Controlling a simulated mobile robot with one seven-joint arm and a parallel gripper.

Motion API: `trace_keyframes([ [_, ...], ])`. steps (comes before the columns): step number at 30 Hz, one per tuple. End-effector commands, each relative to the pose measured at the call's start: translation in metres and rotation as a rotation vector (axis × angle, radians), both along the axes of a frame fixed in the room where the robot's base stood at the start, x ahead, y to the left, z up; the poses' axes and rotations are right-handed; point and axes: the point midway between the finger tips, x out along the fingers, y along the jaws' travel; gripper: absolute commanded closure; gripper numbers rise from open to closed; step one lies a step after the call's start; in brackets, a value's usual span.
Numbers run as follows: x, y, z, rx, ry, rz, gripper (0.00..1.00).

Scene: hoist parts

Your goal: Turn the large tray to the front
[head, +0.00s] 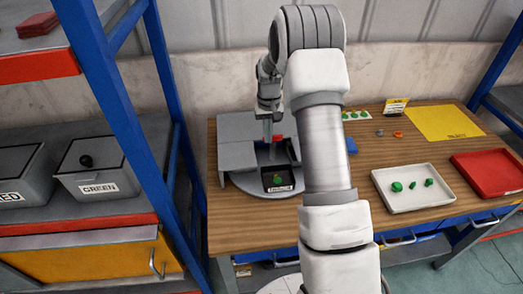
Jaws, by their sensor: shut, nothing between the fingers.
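A round grey turntable (239,181) with upright grey housing (238,155) stands at the left of the wooden table. One dark tray (271,181) shows at its front right, holding a green part (278,178). Its front label (280,189) is too small to read surely, so I cannot tell whether it is the large tray. My gripper (271,140) is shut and empty, pointing down over the turntable behind that tray. A small red patch (278,138) shows beside the fingers. I cannot tell whether the fingers touch anything. My arm hides the turntable's right side.
A white tray (412,203) with green parts and a red tray (490,174) stand on the right. A yellow mat (445,122) lies behind them. A blue item (351,146) is beside my arm. A blue-posted shelf (110,90) with grey bins stands close on the left.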

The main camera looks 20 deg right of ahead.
Motion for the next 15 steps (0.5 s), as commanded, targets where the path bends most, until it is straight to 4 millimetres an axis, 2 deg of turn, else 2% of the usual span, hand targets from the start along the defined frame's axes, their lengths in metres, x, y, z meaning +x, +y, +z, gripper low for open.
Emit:
trace_keyframes([
  [8, 0.0, 0.0, -0.001, 0.0, 0.0, 0.0, 1.0],
  [15, 0.0, 0.0, -0.017, 0.0, 0.001, 0.0, 1.0],
])
